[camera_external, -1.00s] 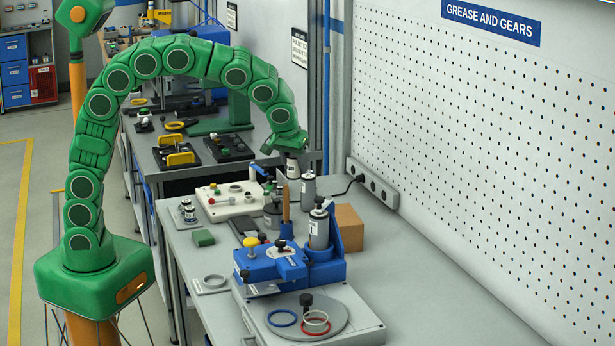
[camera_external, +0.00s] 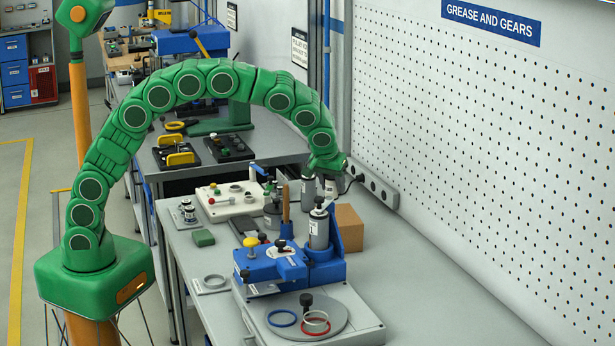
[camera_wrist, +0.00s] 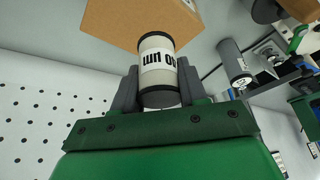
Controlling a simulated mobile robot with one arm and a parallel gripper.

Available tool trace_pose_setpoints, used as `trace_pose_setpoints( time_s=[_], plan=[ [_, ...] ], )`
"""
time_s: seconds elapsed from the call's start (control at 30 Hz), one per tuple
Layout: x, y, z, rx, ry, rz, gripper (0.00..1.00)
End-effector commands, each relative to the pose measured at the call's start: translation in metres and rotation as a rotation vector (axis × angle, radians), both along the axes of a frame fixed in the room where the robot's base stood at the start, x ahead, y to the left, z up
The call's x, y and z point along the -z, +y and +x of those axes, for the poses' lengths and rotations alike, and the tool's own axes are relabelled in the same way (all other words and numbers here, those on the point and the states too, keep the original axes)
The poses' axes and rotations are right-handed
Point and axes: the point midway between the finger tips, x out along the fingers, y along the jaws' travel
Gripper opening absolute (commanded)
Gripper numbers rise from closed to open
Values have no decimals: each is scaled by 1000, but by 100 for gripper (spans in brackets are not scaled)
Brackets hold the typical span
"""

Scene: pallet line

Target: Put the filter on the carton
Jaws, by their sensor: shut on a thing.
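The filter (camera_wrist: 157,62) is a pale cylinder with dark ends and black lettering on a white band. My gripper (camera_wrist: 158,84) is shut on it, with one dark finger on each side. In the external view my gripper (camera_external: 328,168) is over the back of the bench, behind the carton, and the filter is hard to make out there. The carton (camera_external: 348,229) is a plain brown box on the bench near the pegboard wall. In the wrist view the carton (camera_wrist: 118,18) shows beyond the filter. I see no contact between them.
A grey canister (camera_external: 308,188) stands close to my gripper. A blue fixture (camera_external: 290,265) with a tall cylinder (camera_external: 319,228) stands beside the carton's left side. A power strip (camera_external: 374,186) runs along the wall. The bench right of the carton is clear.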

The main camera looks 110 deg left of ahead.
Motion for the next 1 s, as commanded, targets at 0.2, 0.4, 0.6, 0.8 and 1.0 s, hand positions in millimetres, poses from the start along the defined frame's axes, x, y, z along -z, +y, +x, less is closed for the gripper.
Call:
trace_pose_setpoints(
  time_s=[0.2, 0.4, 0.6, 0.8, 1.0],
  plan=[
    [16, 8, 12, 0, 0, 0, 13],
    [20, 10, 15, 0, -2, 1, 13],
    [41, 12, 18, 1, -1, 0, 13],
    [57, 12, 18, 0, 0, -1, 13],
    [56, 12, 18, 0, -1, 0, 13]
  ],
)
